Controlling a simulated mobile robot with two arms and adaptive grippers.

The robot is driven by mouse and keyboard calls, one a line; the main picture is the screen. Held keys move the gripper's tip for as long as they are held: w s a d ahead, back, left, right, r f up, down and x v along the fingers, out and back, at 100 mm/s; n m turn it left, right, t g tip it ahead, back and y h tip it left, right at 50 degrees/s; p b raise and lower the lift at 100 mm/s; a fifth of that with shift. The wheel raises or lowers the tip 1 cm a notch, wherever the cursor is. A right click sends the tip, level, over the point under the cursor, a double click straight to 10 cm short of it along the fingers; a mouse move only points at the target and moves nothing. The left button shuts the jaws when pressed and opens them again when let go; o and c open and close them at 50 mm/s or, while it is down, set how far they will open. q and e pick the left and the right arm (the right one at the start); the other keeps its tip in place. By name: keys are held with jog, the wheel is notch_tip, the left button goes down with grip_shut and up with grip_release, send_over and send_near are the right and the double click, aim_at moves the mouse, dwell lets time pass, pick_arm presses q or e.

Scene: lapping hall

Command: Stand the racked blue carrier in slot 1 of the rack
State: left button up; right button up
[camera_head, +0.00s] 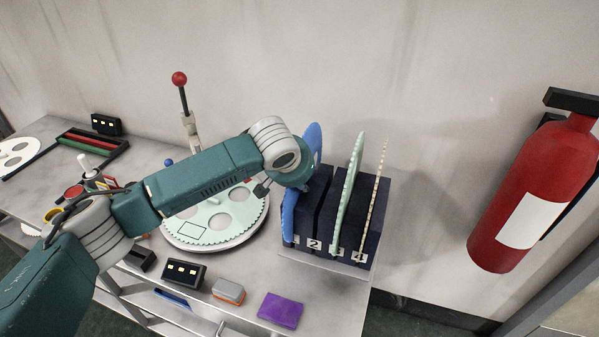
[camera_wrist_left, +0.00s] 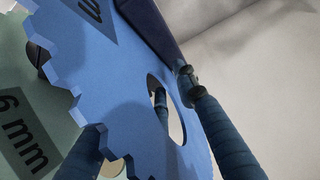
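The blue carrier (camera_head: 312,140) stands on edge at the left end of the dark rack (camera_head: 325,222), by the label 1; my arm hides its middle. I cannot tell whether it is fully seated. My left gripper (camera_head: 276,180) is at the carrier, mostly hidden behind my wrist. In the left wrist view the toothed blue carrier (camera_wrist_left: 125,90) lies between the two fingers of the gripper (camera_wrist_left: 172,90). One fingertip shows through its round hole. Finger contact is unclear. My right gripper is not in view.
A pale green carrier (camera_head: 350,185) and a cream one (camera_head: 376,195) stand in the rack. Left is a round pale green plate (camera_head: 235,228). In front lie a purple block (camera_head: 281,310) and an orange-grey block (camera_head: 229,291). A red extinguisher (camera_head: 528,190) hangs right.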

pick_arm(q)
jog(key=v, duration=1.1)
jog(key=shift+r, duration=0.3)
jog(key=shift+s, duration=0.1)
jog(key=shift+f, duration=0.1)
